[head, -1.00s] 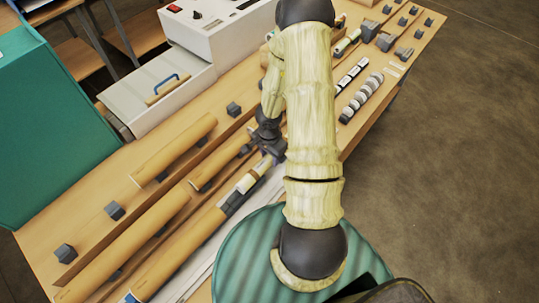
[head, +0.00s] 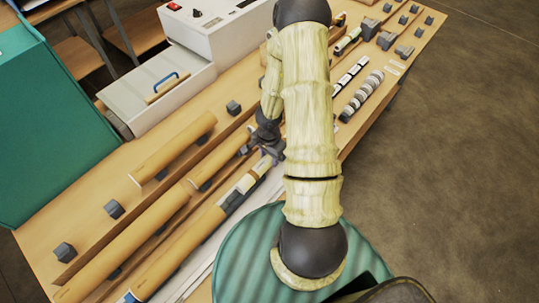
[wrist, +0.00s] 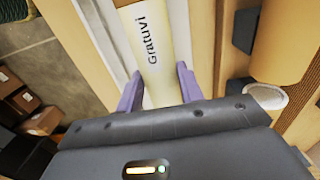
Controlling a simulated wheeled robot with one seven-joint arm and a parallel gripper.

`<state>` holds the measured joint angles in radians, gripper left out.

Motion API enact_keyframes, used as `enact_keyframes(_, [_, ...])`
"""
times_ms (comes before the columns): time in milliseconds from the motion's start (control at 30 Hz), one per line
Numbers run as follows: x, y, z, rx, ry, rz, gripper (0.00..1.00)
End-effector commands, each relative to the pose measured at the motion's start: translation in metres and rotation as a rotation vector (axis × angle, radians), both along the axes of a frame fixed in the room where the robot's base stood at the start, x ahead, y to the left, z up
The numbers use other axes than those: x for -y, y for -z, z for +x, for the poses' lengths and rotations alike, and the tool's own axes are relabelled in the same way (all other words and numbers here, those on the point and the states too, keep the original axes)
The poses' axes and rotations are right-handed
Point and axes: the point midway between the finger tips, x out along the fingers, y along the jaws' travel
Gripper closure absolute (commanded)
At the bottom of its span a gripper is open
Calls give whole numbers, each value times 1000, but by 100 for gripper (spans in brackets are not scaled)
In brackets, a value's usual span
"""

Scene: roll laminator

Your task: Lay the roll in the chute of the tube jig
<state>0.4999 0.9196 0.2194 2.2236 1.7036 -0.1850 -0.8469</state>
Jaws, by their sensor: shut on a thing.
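My gripper (wrist: 158,88) is shut on a cream roll (wrist: 155,42) printed "Gratuvi", with a purple finger on each side of it. In the head view my gripper (head: 268,154) is low over the bench's front side, and the cream end of the roll (head: 247,182) shows just below it. A pale channel (wrist: 104,38) runs beside the roll in the wrist view; I cannot tell whether it is the chute of the tube jig. I cannot tell whether the roll touches what is beneath it. My arm hides part of the bench.
Several brown tubes (head: 172,147) lie along the bench, with grey blocks (head: 114,209) around them. A white laminator (head: 215,32) stands behind. Small rolls (head: 360,95) line the right part of the bench. Open floor (head: 440,190) lies to the right.

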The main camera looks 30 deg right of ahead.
Motion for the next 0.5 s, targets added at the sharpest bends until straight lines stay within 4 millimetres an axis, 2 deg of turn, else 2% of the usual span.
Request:
enact_keyframes(67, [0, 0, 0, 0, 0, 0, 96])
enact_keyframes(100, [0, 0, 0, 0, 0, 0, 61])
enact_keyframes(200, [0, 0, 0, 0, 0, 0, 41])
enact_keyframes(233, [0, 0, 0, 0, 0, 0, 38])
enact_keyframes(500, [0, 0, 0, -1, -1, 0, 38])
